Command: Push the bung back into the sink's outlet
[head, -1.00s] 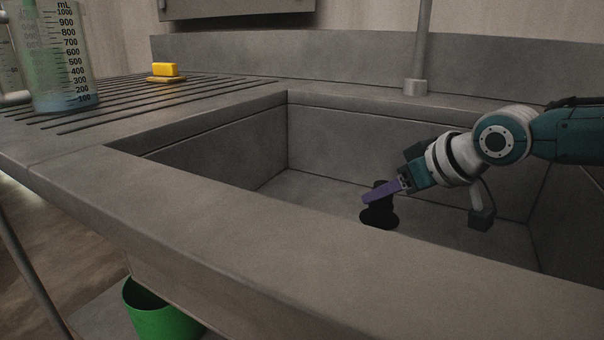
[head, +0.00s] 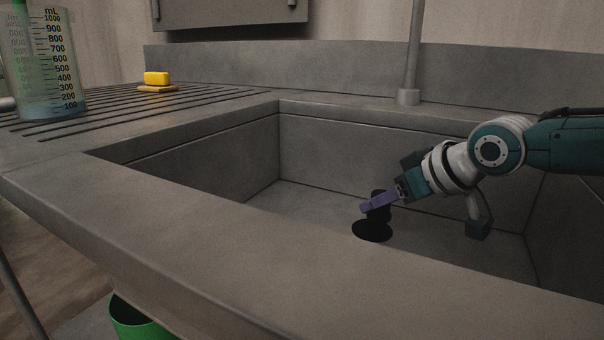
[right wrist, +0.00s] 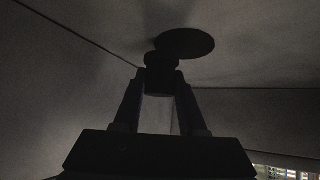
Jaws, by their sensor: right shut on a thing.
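The bung (head: 379,204) is a small black stopper, held by my right gripper (head: 381,203), whose purple fingers are shut on it. The outlet (head: 372,232) is a dark round hole in the floor of the grey sink (head: 315,205). In the head view the bung stands over the outlet's far edge, a little to the right of its middle. The right wrist view shows the bung (right wrist: 159,78) between the fingertips and the dark disc of the outlet (right wrist: 185,43) just past it, off to one side. The exact gap between them is unclear. My left gripper is out of view.
The sink's thick front rim (head: 250,250) and its walls surround my right arm's reach. A tap pipe (head: 414,50) rises behind. Yellow soap (head: 157,78) and a measuring jug (head: 52,60) stand on the ribbed drainer. A green bucket (head: 135,322) is below.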

